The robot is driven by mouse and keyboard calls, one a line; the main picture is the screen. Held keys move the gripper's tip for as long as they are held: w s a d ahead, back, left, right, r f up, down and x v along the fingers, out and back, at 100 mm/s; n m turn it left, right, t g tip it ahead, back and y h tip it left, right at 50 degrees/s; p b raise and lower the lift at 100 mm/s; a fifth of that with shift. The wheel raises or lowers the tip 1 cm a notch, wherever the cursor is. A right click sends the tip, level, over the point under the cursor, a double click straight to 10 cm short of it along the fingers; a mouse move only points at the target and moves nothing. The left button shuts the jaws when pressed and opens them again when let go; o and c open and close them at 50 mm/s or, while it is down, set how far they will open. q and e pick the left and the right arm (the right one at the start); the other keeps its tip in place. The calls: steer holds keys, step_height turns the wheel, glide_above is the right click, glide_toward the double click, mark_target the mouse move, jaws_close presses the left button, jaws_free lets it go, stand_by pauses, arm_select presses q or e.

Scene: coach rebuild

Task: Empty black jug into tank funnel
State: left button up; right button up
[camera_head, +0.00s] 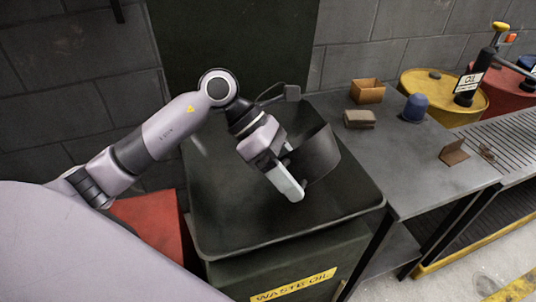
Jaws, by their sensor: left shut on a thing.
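My left gripper (289,178) is shut on the black jug (317,156), with one pale finger showing at the jug's near left side. The jug is dark and rounded, and looks tilted. It shows over the wide dark funnel top (235,225) of the waste oil tank (228,275). I cannot tell whether it touches the funnel. The jug's inside and any liquid cannot be made out. The gripper partly hides the jug, and jug and arm hide part of the funnel. My right gripper is not in view.
A grey bench (400,165) stands right of the tank, with a cardboard box (367,91), a brown block (360,118) and a blue cap-like object (415,107). A yellow drum (425,85) with an oil pump stands behind. A red object (148,222) is left of the tank.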

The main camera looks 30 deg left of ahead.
mark_target(283, 161)
arm_select(q)
steer(key=shift+a+r, duration=0.1)
steer(key=shift+r, duration=0.15)
steer(key=shift+w+a+r+h, duration=0.15)
steer(key=shift+a+r+h, duration=0.55)
steer(key=shift+h, duration=0.3)
steer(key=shift+a+r+h, duration=0.2)
steer(key=shift+r+h, duration=0.1)
steer(key=shift+w+a+r+g+h, duration=0.2)
steer(key=shift+a+r+g+h, duration=0.1)
steer(key=shift+a+r+h, duration=0.3)
stand_by(0.4)
steer(key=shift+w+a+r+n+h+p, duration=0.15)
steer(key=shift+a+h, duration=0.2)
steer(key=shift+a, duration=0.2)
steer(key=shift+w+a+r+n+h+p, duration=0.1)
steer(key=shift+a+r+h, duration=0.1)
steer(key=shift+a+h, duration=0.25)
steer(key=shift+w+a+r+n+h+p, duration=0.15)
steer(key=shift+a+h, duration=0.15)
steer(key=shift+a, duration=0.3)
steer(key=shift+a+b, duration=0.25)
steer(key=shift+b, duration=0.05)
